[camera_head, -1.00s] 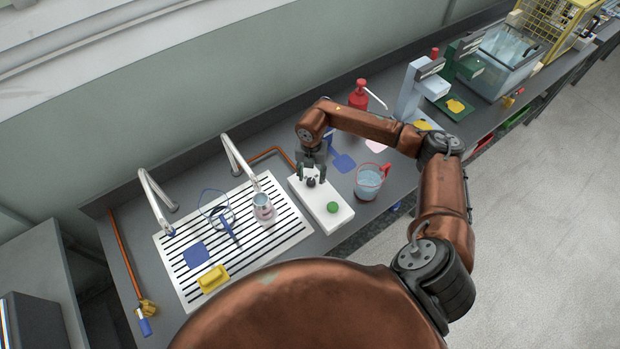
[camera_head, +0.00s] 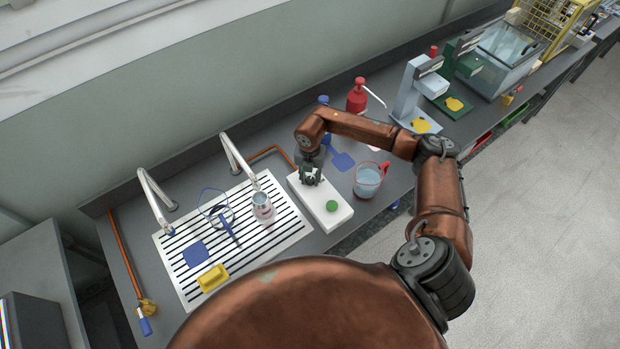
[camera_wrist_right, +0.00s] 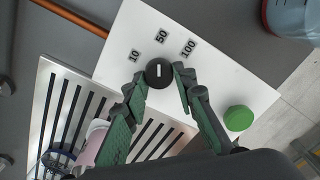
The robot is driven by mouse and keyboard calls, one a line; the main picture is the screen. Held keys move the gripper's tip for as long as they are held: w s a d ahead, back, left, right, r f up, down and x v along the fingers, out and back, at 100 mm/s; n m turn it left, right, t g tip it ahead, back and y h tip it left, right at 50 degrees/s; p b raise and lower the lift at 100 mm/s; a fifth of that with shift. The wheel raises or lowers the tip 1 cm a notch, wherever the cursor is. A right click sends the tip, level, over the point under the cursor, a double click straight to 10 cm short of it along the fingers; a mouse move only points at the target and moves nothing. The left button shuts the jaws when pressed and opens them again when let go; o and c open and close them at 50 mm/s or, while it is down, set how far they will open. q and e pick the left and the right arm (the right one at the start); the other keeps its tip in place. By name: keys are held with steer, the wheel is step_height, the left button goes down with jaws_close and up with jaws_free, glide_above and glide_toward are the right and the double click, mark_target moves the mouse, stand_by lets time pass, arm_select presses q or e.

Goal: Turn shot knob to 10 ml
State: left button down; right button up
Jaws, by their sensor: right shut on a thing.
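The white dispenser box (camera_head: 338,219) stands on the counter, with a round green button (camera_head: 332,206) on its near end. In the right wrist view, the black shot knob (camera_wrist_right: 159,75) has a white mark that points about at the 50 label (camera_wrist_right: 161,36). The 10 label (camera_wrist_right: 135,56) is to its left and the 100 label (camera_wrist_right: 188,47) to its right. My right gripper (camera_head: 311,179) is over the box's far end. In the wrist view its green-padded fingers (camera_wrist_right: 160,76) are shut on the knob from both sides. My left gripper is out of view.
A jug of pale blue liquid (camera_head: 368,182) stands close right of the box. A striped drain board (camera_head: 262,240) with a pink-labelled bottle (camera_head: 263,209) and a yellow sponge (camera_head: 213,278) lies left. A red pump bottle (camera_head: 358,97) stands behind.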

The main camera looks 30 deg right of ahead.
steer(key=c, duration=0.3)
steer(key=shift+n, duration=0.3)
steer(key=n+b, duration=0.1)
steer(key=n, duration=0.1)
steer(key=shift+d+f+n+b, duration=0.1)
steer(key=shift+n+b, duration=0.25)
steer(key=shift+n, duration=0.05)
steer(key=n+b, duration=0.2)
steer(key=n, duration=0.3)
steer(key=shift+d, duration=0.1)
steer(key=shift+n+b, duration=1)
steer(key=shift+n, duration=0.8)
steer(key=o, duration=1.1)
